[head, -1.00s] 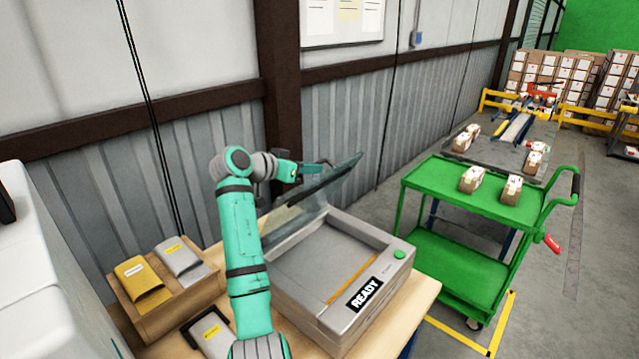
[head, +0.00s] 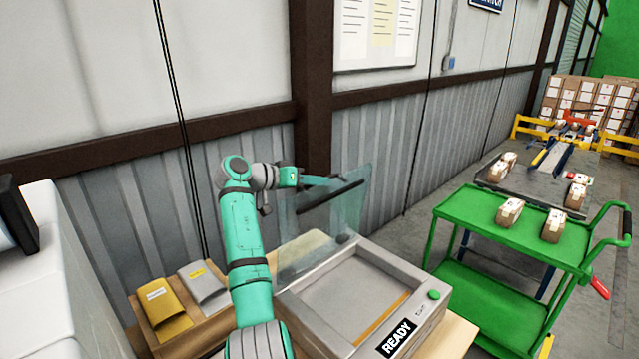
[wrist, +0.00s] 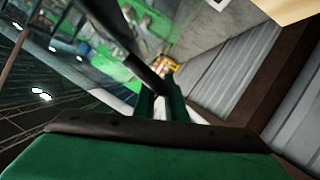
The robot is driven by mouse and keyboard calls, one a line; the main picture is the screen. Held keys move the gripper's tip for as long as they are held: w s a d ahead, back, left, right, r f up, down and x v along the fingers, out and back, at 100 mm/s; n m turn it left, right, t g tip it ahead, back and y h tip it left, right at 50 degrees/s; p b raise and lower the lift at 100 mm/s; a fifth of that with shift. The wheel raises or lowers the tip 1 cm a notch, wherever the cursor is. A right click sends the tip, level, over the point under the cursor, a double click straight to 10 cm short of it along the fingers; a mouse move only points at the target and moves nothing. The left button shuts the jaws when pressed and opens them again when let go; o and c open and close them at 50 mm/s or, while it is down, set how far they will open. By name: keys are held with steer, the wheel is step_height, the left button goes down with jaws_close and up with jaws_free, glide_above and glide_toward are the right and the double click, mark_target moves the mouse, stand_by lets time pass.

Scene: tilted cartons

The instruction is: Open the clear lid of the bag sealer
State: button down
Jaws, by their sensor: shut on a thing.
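The bag sealer (head: 439,311) is a grey box on the wooden table, with a READY label and a green button on its front. Its clear lid (head: 318,228) is raised and stands steeply above the back of the sealer, so the shallow tray inside is uncovered. A dark handle bar (head: 346,193) runs along the lid's upper part. My gripper (head: 326,181) is shut on this handle bar. In the wrist view, the green fingers of my gripper (wrist: 162,100) close around the dark handle bar (wrist: 143,66).
A wooden holder with a yellow pouch (head: 162,308) and a grey pouch (head: 203,285) stands left of the sealer. The corrugated wall (head: 400,165) is close behind the lid. A green cart (head: 500,228) with small parcels stands at the right.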

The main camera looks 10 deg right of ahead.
steer(key=shift+f, duration=0.15)
steer(key=c, duration=1.8)
jaws_free()
steer(key=shift+a, duration=0.1)
steer(key=v, duration=1.1)
